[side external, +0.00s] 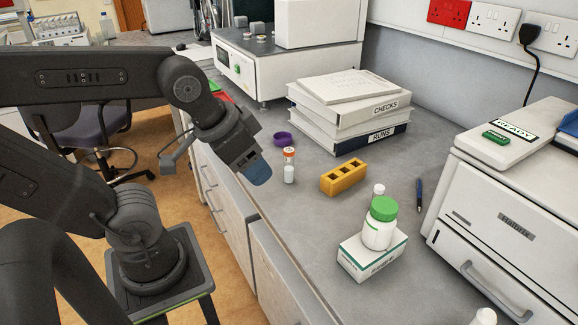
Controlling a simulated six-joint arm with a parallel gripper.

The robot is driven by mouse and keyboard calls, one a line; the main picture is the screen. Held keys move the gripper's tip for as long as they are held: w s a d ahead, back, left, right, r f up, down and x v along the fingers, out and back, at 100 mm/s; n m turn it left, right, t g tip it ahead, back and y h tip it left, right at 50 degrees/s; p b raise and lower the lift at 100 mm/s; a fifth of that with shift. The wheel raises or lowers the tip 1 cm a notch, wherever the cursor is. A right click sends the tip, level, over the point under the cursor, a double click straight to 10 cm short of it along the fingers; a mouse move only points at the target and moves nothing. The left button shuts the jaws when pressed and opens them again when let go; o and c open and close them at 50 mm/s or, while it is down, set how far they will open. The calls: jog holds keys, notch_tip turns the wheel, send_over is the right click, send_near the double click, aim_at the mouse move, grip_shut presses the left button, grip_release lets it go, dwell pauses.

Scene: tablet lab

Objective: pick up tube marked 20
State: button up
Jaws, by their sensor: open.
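A small white tube with an orange cap (289,172) stands upright on the grey bench. Any number on it is too small to read. A small white-capped container (379,190) stands farther right, partly hidden behind a green-capped bottle; no marking on it is legible. I cannot tell which one is marked 20. My gripper (259,175) is open, tilted downward at the bench's left edge. It is left of the orange-capped tube and apart from it, with nothing visible in it.
A yellow block with square holes (344,177) sits right of the orange-capped tube. A purple ring-shaped item (283,138) lies behind it. The green-capped bottle (379,228) stands on a white box (371,258). Binders (340,118) are stacked behind. A pen (419,195) lies right.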

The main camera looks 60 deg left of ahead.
jog(key=m+t+y, duration=0.2)
jog(key=m+y, duration=1.4)
jog(key=m, duration=0.7)
send_near(289, 167)
jog(key=x, duration=1.1)
jog(key=shift+w+a, duration=0.2)
jog(key=c, duration=1)
